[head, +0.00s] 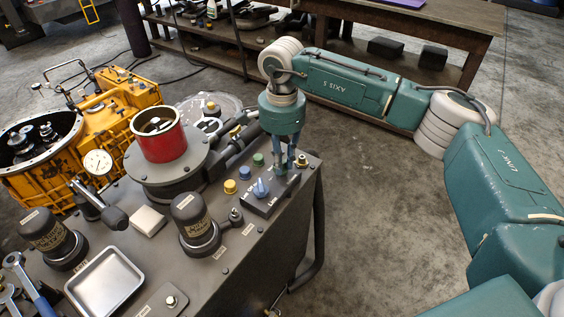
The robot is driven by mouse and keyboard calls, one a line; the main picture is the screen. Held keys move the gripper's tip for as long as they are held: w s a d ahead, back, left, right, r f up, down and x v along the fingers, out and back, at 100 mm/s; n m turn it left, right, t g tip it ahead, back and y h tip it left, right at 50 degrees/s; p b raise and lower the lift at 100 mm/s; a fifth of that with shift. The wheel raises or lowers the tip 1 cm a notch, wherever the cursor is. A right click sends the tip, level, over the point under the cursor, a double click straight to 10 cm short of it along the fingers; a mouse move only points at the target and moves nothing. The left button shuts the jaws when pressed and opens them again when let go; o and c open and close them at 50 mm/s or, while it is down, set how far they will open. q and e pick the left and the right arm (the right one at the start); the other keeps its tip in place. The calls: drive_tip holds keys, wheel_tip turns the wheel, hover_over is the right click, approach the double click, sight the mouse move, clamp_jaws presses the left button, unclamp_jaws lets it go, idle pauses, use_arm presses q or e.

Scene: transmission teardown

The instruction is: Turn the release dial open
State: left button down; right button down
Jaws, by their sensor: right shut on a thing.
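A black control block (262,203) with pale labels too small to read surely sits at the right edge of the grey bench top. A blue pointer knob (261,188) stands upright on it and looks like a dial; I cannot tell its setting. My right gripper (284,170) points down at the far end of this block, behind and right of the blue knob and apart from it. Its fingers are shut on a small part there, mostly hidden between the fingertips; I cannot tell whether this is the release dial. My left gripper is not in view.
Yellow (230,186), blue-grey and green (258,159) buttons and a brass fitting (301,161) are close around the block. A red cylinder (158,134), black capped housings (194,220) and a metal tray (104,280) stand left. Open floor lies right of the bench.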

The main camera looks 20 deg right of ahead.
drive_tip(key=shift+w+r, duration=0.1)
drive_tip(key=c, duration=1.6)
unclamp_jaws()
drive_tip(key=shift+c, duration=0.2)
wheel_tip(320, 180, up, 12)
